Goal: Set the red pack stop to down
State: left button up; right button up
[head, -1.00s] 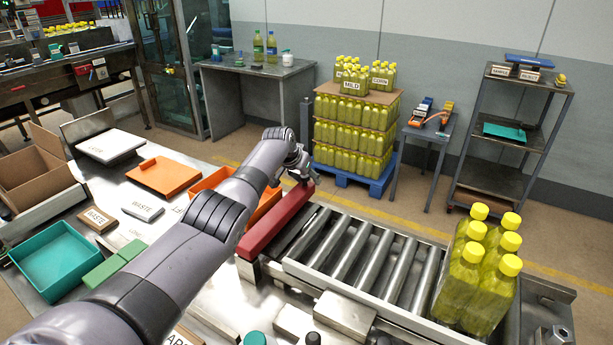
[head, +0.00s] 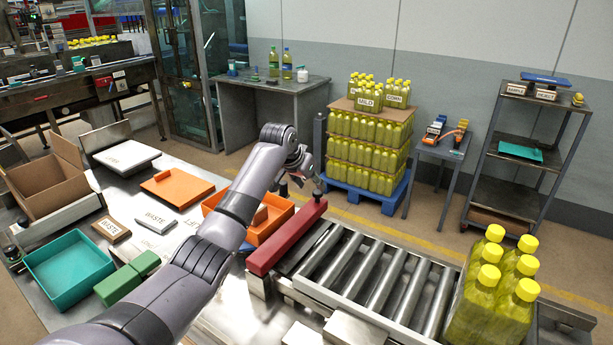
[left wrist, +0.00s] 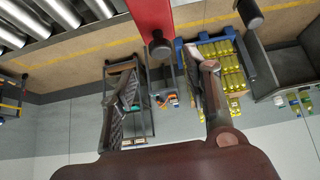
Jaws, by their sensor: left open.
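The red pack stop (head: 286,238) is a long red bar across the left end of the roller conveyor. Its top sits higher than the rollers. My left gripper (head: 304,183) is at the bar's far end, seemingly just above it; contact cannot be told. In the left wrist view the two fingers are spread apart with nothing between them (left wrist: 167,78). The red bar (left wrist: 150,14) shows there at the top, with a dark knob (left wrist: 160,46) by its end. My left forearm hides part of the table. My right gripper is not in view.
Yellow-capped bottles (head: 494,285) stand on the right end of the roller conveyor (head: 385,275). An orange tray (head: 265,222) lies beside the bar's left side. A dark post (head: 318,145) stands behind the gripper, near the stacked bottle pallet (head: 366,150). Rollers by the bar are clear.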

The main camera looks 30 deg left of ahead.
pick_arm(q)
jog(key=shift+v, duration=1.75)
